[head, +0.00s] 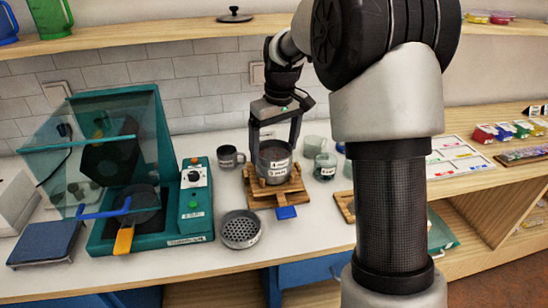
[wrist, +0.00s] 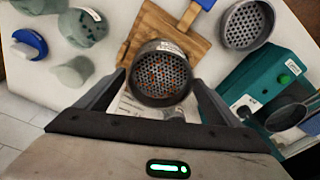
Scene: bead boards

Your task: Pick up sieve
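A dark grey cylindrical sieve (head: 275,161) with white labels sits on a wooden stand (head: 263,196) on the counter. In the wrist view this sieve (wrist: 161,72) shows a perforated bottom with orange-brown specks, between my fingers. My gripper (head: 275,140) points down over it, with one finger on each side; it also shows in the wrist view (wrist: 160,82). The fingertips look spread just wider than the sieve, though contact is hard to judge. A second grey sieve (head: 241,229) lies on the bare counter, front left of the stand; it shows top right in the wrist view (wrist: 247,23).
A teal press (head: 150,235) with a raised clear lid stands left. A dark labelled mug (head: 229,157) is behind left; pale labelled cups (head: 325,167) stand close right. A blue-handled tab (head: 286,212) sticks out in front.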

